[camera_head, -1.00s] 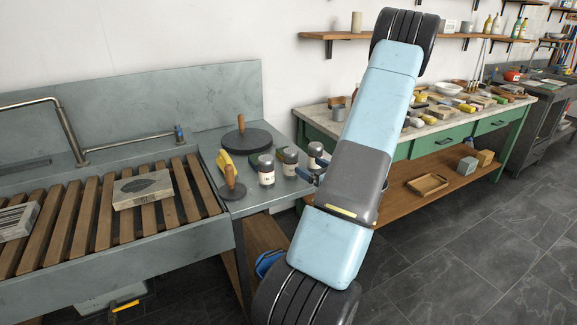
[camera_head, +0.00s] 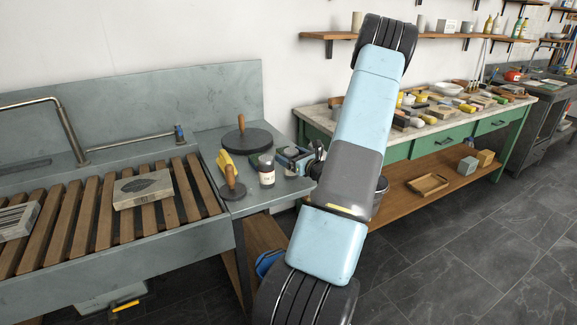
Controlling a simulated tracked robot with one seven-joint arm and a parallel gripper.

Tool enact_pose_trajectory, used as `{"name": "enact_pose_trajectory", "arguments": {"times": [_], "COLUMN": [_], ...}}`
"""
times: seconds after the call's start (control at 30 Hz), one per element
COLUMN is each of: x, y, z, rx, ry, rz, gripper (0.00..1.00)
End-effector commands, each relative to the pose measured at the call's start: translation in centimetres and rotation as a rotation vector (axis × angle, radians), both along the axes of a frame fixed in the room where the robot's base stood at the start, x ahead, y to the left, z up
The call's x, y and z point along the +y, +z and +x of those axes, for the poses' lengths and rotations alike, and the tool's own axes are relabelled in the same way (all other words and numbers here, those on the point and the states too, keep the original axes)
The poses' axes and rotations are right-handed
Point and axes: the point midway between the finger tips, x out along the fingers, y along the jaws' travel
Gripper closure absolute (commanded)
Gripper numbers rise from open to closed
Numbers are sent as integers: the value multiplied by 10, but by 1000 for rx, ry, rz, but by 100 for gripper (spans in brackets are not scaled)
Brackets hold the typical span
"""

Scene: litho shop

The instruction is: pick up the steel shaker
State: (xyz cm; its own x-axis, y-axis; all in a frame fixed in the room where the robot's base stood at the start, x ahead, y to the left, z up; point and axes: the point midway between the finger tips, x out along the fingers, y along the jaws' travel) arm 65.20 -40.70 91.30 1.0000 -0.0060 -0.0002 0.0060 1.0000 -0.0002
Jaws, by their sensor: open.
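The jaws are open, but the fingers are small and partly hidden by the wrist. Two similar containers seen earlier to the right of this jar are now hidden behind the gripper and arm. I cannot see whether anything is between the fingers.
A dark round slab (camera_head: 247,141) with a wooden handle lies behind the jar. A yellow-handled tool (camera_head: 226,164) and a round-based wooden-handled tool (camera_head: 232,187) are to its left. The slatted sink (camera_head: 100,215) holds a stone block (camera_head: 143,188). A green workbench (camera_head: 440,143) carries many small items.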

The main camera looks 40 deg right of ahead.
Motion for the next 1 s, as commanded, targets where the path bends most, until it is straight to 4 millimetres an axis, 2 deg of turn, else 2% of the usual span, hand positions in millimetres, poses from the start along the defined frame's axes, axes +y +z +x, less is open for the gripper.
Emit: {"name": "enact_pose_trajectory", "arguments": {"times": [0.23,0.87,1.0], "x": [0,0,-1], "y": [0,0,0], "z": [3,2,2], "rx": [1,1,0], "ry": [-1,-1,-1], "rz": [0,0,0], "gripper": [7,67,68]}}
